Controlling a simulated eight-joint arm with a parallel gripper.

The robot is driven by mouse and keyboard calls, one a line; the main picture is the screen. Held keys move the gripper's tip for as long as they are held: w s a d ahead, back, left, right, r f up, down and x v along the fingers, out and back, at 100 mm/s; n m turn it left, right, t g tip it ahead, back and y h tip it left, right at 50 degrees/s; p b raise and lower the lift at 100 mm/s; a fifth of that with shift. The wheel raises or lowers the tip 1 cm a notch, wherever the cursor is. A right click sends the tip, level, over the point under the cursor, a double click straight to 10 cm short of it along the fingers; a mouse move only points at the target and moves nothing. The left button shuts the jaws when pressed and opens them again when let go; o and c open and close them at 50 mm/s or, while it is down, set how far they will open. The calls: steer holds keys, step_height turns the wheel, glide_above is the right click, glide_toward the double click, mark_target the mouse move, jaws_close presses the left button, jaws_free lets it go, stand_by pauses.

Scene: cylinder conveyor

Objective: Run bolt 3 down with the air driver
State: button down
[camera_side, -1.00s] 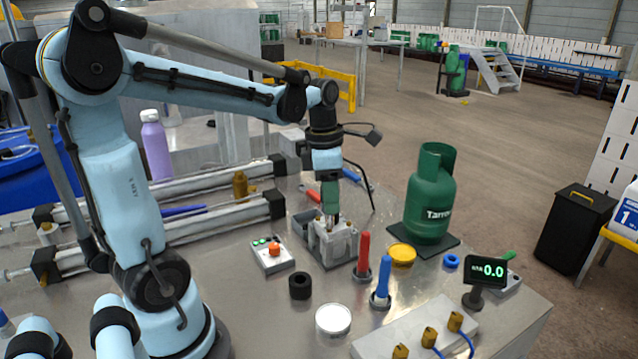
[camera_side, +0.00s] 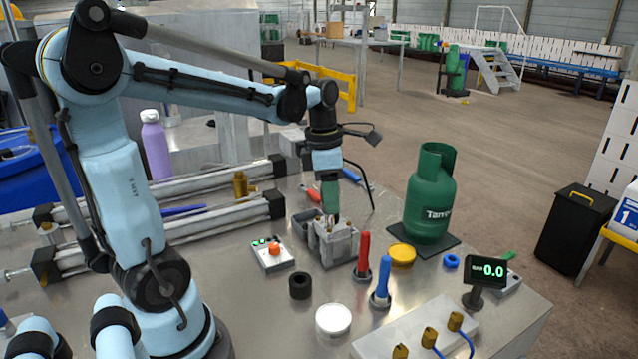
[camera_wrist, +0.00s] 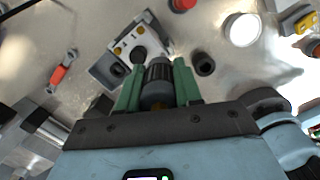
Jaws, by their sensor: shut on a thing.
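My gripper (camera_side: 331,196) points down over the grey metal block (camera_side: 338,247) in the side view. In the wrist view its two green fingers (camera_wrist: 158,80) are shut on a dark cylindrical tool with a silver band, which looks like the air driver (camera_wrist: 157,88). The driver's tip is hidden behind its body and the fingers. The block (camera_wrist: 128,42) lies just beyond the fingers there, with small brass-coloured bolt heads (camera_wrist: 140,30) on its top. I cannot tell which one is bolt 3, or whether the tip touches a bolt.
A red handle (camera_side: 364,252) and a blue handle (camera_side: 383,275) stand upright close to the block's right. A button box (camera_side: 272,256), black ring (camera_side: 300,286) and white lid (camera_side: 333,319) lie nearby. A green gas bottle (camera_side: 430,195) stands behind right. A display (camera_side: 486,271) reads 0.0.

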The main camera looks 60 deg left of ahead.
steer(key=shift+f, duration=0.6)
stand_by(2.0)
steer(key=shift+r, duration=3.05)
